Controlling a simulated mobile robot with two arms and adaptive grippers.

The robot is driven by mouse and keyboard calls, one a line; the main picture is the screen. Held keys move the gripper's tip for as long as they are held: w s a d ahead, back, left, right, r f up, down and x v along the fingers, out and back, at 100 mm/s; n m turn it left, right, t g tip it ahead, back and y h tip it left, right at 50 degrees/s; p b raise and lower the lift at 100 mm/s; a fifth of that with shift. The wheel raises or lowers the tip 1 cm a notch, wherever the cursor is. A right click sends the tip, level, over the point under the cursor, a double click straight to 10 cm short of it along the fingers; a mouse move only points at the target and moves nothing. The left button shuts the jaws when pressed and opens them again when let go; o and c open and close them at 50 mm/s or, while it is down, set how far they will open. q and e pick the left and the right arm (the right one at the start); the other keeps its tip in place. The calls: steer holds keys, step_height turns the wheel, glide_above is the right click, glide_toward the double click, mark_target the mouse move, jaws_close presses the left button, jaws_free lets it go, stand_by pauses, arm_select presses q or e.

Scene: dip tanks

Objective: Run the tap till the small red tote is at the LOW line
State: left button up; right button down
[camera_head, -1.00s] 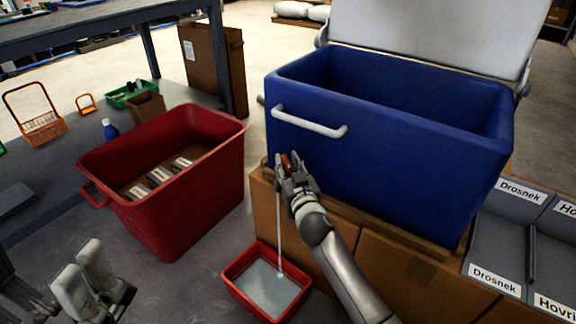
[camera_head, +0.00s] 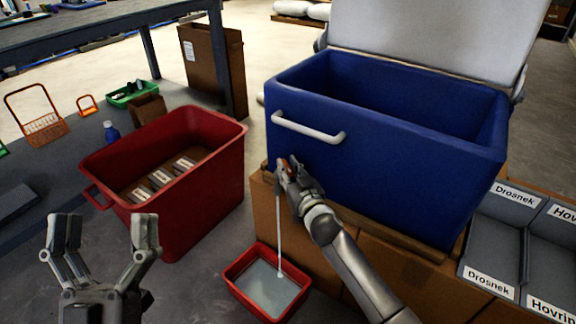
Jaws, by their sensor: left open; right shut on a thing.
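A small red tote (camera_head: 236,271) sits on the floor below the blue tank (camera_head: 385,150) and holds pale liquid. A thin stream (camera_head: 279,235) falls from the tap into it. The tap (camera_head: 284,165), a small orange-brown part low on the tank's front, is mostly hidden by my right gripper (camera_head: 287,172), which is shut on it. Any level lines inside the small tote are too small to make out. My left gripper (camera_head: 103,232) is open and empty at the lower left, in front of the large red tote.
A large red tote (camera_head: 205,180) with several boxes stands left of the tank. Cardboard boxes (camera_head: 345,268) support the tank. Labelled grey bins (camera_head: 492,250) are at right. An orange basket (camera_head: 38,125) and a blue bottle (camera_head: 111,131) are at far left.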

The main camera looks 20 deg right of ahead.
steer(key=shift+d+r+n+y+p, duration=0.15)
steer(key=shift+n+y+p, duration=0.45)
steer(key=shift+y+p, duration=0.4)
steer(key=n+g+y+p, duration=0.1)
steer(key=n+y+p, duration=0.1)
steer(key=y, duration=0.1)
steer(key=shift+w+d, duration=0.1)
steer(key=shift+d, duration=0.1)
steer(key=shift+d+n+g+y+p, duration=0.1)
steer(key=shift+n+g+y+p, duration=0.2)
steer(key=shift+n+g+y, duration=0.4)
arm_select(q)
step_height(320, 180, down, 21)
steer(key=a+g+y, duration=0.2)
steer(key=g+y, duration=0.2)
steer(key=g, duration=0.9)
steer(key=shift+w+a+n+y, duration=0.15)
steer(key=shift+a+n+y, duration=0.15)
steer(key=shift+a, duration=0.1)
arm_select(e)
steer(key=shift+y, duration=0.4)
arm_select(q)
steer(key=shift+r, duration=0.1)
arm_select(e)
steer(key=shift+n+y, duration=0.4)
steer(key=c, duration=1.3)
jaws_free()
